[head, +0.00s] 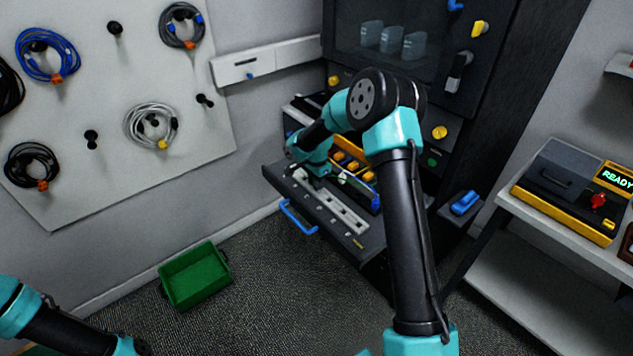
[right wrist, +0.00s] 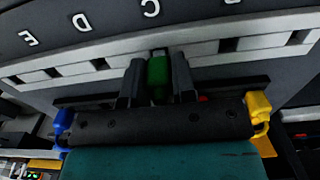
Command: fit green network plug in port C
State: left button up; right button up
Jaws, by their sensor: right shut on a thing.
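The green network plug (right wrist: 157,76) is between the two dark fingers of my right gripper (right wrist: 157,82), which is shut on it. Its front end is at the pale port strip (right wrist: 200,48), in line with the opening by the letter C (right wrist: 150,8). I cannot tell whether the end is inside that opening or only against it. In the head view my right gripper (head: 318,180) points down at the strip (head: 345,215) on the pulled-out dark shelf; the plug is not clear there. My left gripper is out of view; only part of my left arm shows at bottom left.
Other square openings lie along the strip on both sides. Yellow and blue parts (head: 352,165) stand just behind it. A blue handle (head: 298,217) is on the shelf's front. A green bin (head: 195,276) is on the floor. Coiled cables hang on the wall board (head: 100,200).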

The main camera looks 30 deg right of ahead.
jog(key=shift+f, duration=0.4)
dwell(0.5)
jog(key=o, duration=1.5)
jog(key=shift+c, duration=0.2)
jog(key=shift+r, duration=0.1)
jog(key=shift+r, duration=3.4)
